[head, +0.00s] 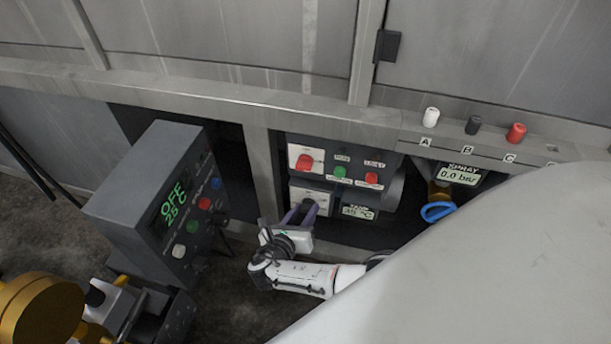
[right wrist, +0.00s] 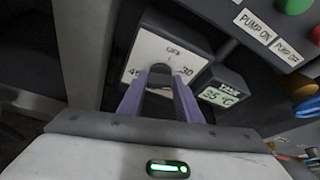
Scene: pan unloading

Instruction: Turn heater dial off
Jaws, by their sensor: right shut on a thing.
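The heater dial is a dark knob (right wrist: 161,72) on a pale square plate (right wrist: 178,48) with 45 and 30 marks and a small OFF mark at the top. In the head view its plate (head: 318,195) is the lower one on the dark panel under the ledge. My right gripper (right wrist: 160,88) is shut on the knob, with one purple finger on each side; it also shows in the head view (head: 299,212). The fingers partly hide the knob, and its exact pointing is hard to read. My left gripper cannot be made out.
Beside the dial a small display (head: 358,212) reads 35 °C. Above it are a red knob (head: 305,162) and several buttons. A blue ring handle (head: 438,211) is on the right. A large pale surface (head: 500,270) fills the lower right.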

